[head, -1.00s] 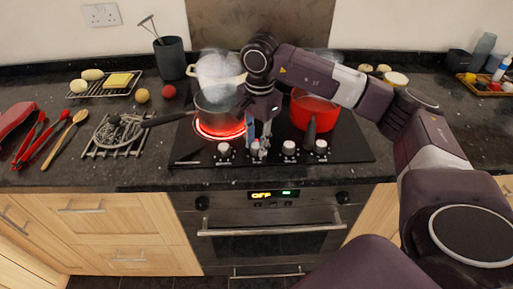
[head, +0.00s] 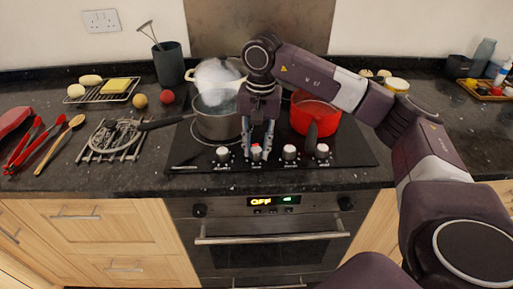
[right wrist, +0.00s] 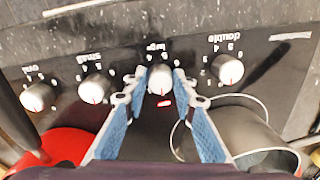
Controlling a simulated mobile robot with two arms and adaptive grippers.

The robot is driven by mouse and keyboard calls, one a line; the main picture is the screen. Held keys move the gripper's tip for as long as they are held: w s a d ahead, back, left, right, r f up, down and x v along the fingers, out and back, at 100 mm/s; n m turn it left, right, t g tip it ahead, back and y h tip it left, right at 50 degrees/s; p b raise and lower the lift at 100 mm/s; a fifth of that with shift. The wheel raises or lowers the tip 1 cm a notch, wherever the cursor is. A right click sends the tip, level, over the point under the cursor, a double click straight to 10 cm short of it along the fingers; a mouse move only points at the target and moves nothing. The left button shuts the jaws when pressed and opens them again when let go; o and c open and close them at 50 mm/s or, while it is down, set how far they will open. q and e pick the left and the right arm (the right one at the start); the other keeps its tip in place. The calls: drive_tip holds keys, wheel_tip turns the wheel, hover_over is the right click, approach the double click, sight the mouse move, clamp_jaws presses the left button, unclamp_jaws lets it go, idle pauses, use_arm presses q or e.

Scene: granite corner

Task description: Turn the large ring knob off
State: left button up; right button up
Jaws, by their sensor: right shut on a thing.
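The large ring knob (right wrist: 160,80) is white, with "large" printed beside it in the right wrist view. In the head view the same knob (head: 256,152) is second from the left in the front row. My right gripper (head: 257,156) points down, its blue-lined fingers on either side of this knob and shut on it. The fingers (right wrist: 156,84) also flank it in the right wrist view. A small red light (right wrist: 165,103) shows just below the knob there. No cooking ring glows in the head view. My left gripper is out of view.
The double knob (right wrist: 228,69) and the small knob (right wrist: 94,89) stand close on either side. A grey saucepan (head: 217,122) is left of my gripper, a red pot (head: 314,115) right. A steaming cream pot (head: 196,73) stands behind.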

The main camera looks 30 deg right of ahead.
sight(259, 150)
drive_tip(key=shift+r, duration=0.1)
idle(0.3)
drive_tip(key=o, duration=1.2)
drive_tip(key=shift+c, duration=0.2)
wheel_tip(259, 150, up, 12)
drive_tip(key=shift+s+d, duration=0.2)
